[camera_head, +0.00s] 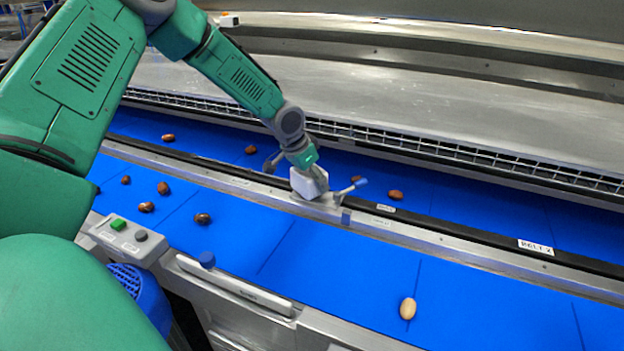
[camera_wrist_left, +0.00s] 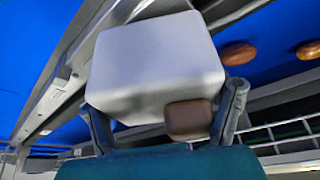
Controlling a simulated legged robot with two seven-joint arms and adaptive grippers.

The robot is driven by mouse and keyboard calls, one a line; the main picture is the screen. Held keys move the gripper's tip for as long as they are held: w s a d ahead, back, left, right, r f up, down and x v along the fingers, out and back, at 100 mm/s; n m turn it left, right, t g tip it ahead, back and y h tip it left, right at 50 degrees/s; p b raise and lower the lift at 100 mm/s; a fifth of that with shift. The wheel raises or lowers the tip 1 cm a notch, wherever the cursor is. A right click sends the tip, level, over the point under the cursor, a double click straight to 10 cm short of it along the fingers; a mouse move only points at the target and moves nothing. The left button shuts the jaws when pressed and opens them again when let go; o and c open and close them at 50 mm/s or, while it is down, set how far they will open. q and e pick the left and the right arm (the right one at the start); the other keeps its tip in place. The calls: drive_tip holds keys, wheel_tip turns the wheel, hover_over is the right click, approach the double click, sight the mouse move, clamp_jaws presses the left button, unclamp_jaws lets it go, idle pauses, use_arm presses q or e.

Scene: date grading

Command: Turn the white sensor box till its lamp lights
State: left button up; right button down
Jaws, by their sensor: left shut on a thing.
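The white sensor box (camera_head: 307,183) sits on the metal rail between the two blue belts. My left gripper (camera_head: 318,178) reaches down to it from above and is shut on it. In the left wrist view the box (camera_wrist_left: 155,60) fills the middle, with a gripper finger on each side. A brown rounded block (camera_wrist_left: 188,119) shows at the box's lower right, close to one finger. It does not glow, and I cannot tell whether it is the lamp. No lit lamp shows in either view. My right gripper is not in view.
Several brown dates (camera_head: 202,218) and a pale one (camera_head: 408,308) lie on the belts. A control panel (camera_head: 128,236) with a green button is at the front left. A wire grid (camera_head: 430,147) runs behind the far belt.

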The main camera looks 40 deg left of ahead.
use_arm(q)
drive_tip(key=shift+s+f+n, duration=0.15)
drive_tip(key=shift+n, duration=0.25)
drive_tip(key=n, duration=0.1)
drive_tip(key=n+y, duration=0.1)
drive_tip(key=shift+a+n+p, duration=0.2)
drive_tip(key=shift+n+p, duration=0.15)
drive_tip(key=shift+n, duration=0.05)
drive_tip(key=shift+s+f+n+y, duration=0.1)
drive_tip(key=shift+n+y, duration=0.5)
drive_tip(key=shift+n, duration=0.5)
drive_tip(key=o, duration=1.1)
drive_tip(key=shift+c, duration=0.2)
drive_tip(key=shift+a, duration=0.1)
